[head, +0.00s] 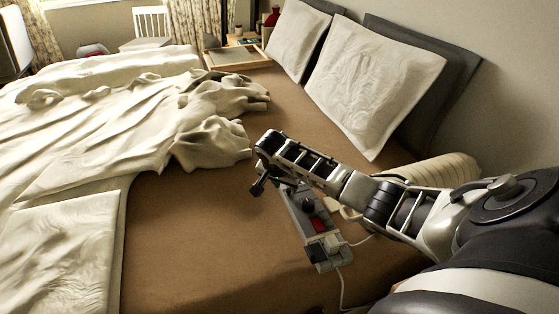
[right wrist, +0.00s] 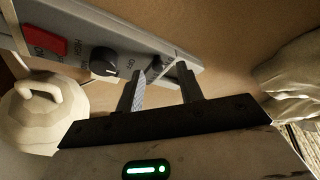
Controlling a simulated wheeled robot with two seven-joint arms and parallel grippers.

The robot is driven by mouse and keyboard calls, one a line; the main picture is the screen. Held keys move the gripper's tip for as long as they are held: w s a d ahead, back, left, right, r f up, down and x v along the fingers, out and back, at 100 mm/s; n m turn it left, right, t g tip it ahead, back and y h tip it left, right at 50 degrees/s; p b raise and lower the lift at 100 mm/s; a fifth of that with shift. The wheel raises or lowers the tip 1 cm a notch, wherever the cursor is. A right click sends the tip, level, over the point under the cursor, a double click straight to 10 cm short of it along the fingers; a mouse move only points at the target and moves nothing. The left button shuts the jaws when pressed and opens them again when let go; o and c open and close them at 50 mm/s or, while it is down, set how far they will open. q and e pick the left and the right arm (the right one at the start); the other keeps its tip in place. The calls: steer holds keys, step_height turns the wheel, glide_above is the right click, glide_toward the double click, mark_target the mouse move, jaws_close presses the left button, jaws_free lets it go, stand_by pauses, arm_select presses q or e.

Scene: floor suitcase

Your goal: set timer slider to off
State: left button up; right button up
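The right wrist view shows the box (right wrist: 70,33) from close by, with the red switch (right wrist: 45,40), a black round knob (right wrist: 104,61) and small lettering. A small dark part near the box's end (right wrist: 158,63) may be the timer slider; it is partly hidden by a finger. My right gripper (right wrist: 161,72) is open, its two fingers apart at that end of the box. Nothing is visibly held, and contact is unclear. My left gripper is out of view.
A cream rounded object with a handle (right wrist: 42,112) stands beside the box. A crumpled cream blanket (head: 120,120) covers the bed's left side. Pillows (head: 372,85) lean at the back right, and a tray (head: 238,58) lies at the far edge. Bare sheet lies left of the box.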

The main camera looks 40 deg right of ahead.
steer(key=p+v, duration=0.2)
steer(key=v, duration=1.2)
steer(key=shift+a+f, duration=0.1)
